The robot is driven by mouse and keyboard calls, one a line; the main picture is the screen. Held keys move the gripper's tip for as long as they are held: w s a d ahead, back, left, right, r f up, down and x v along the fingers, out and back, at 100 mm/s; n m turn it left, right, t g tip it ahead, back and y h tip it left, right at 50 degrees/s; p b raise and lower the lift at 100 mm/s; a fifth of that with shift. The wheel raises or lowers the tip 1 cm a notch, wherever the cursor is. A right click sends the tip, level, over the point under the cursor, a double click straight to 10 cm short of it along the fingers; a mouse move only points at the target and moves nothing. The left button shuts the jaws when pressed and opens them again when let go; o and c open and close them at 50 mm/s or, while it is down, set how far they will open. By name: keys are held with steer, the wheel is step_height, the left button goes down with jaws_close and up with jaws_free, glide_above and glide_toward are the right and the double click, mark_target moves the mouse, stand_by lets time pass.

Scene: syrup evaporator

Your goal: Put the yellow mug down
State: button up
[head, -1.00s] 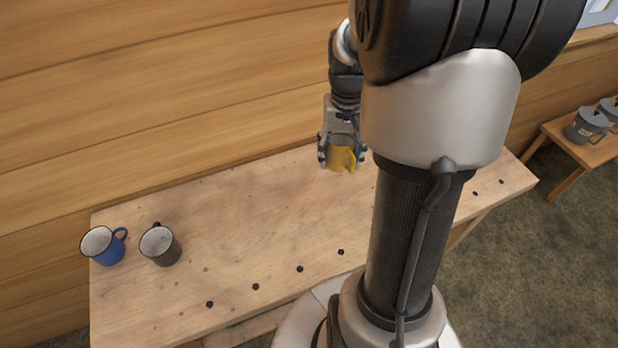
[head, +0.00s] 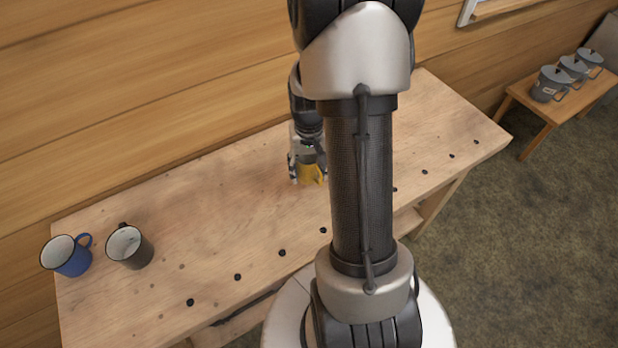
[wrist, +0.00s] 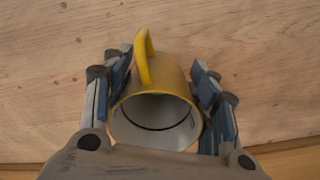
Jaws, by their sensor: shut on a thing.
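The yellow mug (head: 312,174) is in my gripper (head: 308,170), low over the wooden workbench (head: 215,205) near its middle. In the wrist view the mug (wrist: 160,80) sits between the two fingers of my gripper (wrist: 161,85), which press on its sides. Its pale open mouth faces the camera and its handle points up in the picture. I cannot tell whether its base touches the bench top. My arm hides part of the bench to the right of the mug.
A blue mug (head: 70,258) and a dark grey mug (head: 132,250) stand at the bench's left end. Grey lidded pots (head: 551,84) stand on a small side table (head: 545,108). Bench top around the held mug is clear.

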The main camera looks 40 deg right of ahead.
mark_target(309, 177)
steer(key=shift+f+b, duration=0.45)
steer(key=shift+f, duration=1.3)
steer(key=shift+f, duration=0.2)
steer(key=o, duration=1.1)
steer(key=shift+o, duration=0.2)
steer(key=shift+r, duration=0.1)
